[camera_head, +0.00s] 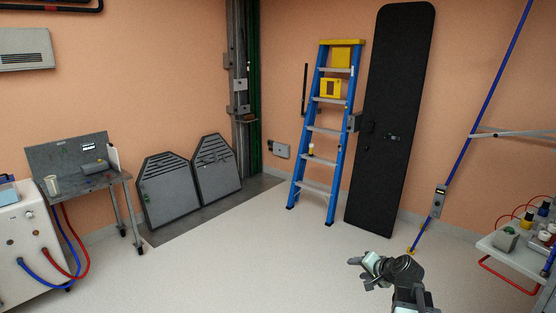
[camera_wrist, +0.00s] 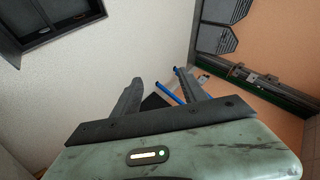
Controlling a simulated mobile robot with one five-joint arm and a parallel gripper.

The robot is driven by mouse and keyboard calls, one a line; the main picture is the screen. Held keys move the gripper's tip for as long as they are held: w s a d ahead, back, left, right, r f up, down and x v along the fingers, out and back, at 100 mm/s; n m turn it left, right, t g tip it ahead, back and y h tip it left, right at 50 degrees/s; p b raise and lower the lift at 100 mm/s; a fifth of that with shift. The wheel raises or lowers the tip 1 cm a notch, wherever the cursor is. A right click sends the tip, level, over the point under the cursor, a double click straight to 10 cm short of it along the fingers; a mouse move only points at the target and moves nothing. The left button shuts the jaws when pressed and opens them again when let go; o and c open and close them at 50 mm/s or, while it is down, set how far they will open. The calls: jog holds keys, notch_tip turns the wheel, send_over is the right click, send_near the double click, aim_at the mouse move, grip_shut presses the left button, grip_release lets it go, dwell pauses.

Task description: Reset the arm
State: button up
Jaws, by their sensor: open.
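My gripper (camera_head: 356,261) shows at the lower right of the head view, at the end of my arm over the pale floor. It points left. In the wrist view my gripper (camera_wrist: 160,90) has its two dark fingers spread apart, with nothing between them. Its greenish body with a small lit strip fills the bottom of that view. My arm is bent and touches nothing that I can see.
A blue ladder (camera_head: 326,130) and a tall black panel (camera_head: 390,120) lean on the back wall. A grey bench (camera_head: 120,179) and two dark slotted panels (camera_head: 170,190) stand left. A cart (camera_head: 510,250) with several items stands right. The middle floor is clear.

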jog(key=s+a+f+n+g, duration=0.2)
jog(key=a+f+n+g, duration=0.1)
jog(key=a, duration=0.7)
jog(key=s+a+f+n+g, duration=0.2)
jog(key=a+f, duration=0.1)
jog(key=a, duration=0.6)
jog(key=s+d+f+n+g+h+b, duration=0.1)
jog(key=s+f+n+g, duration=0.3)
jog(key=s, duration=0.8)
jog(key=shift+s+d+f+g+h+b, duration=0.3)
jog(key=shift+f+g+h+b, duration=0.1)
jog(key=shift+f+h+b, duration=0.4)
jog(key=c, duration=0.3)
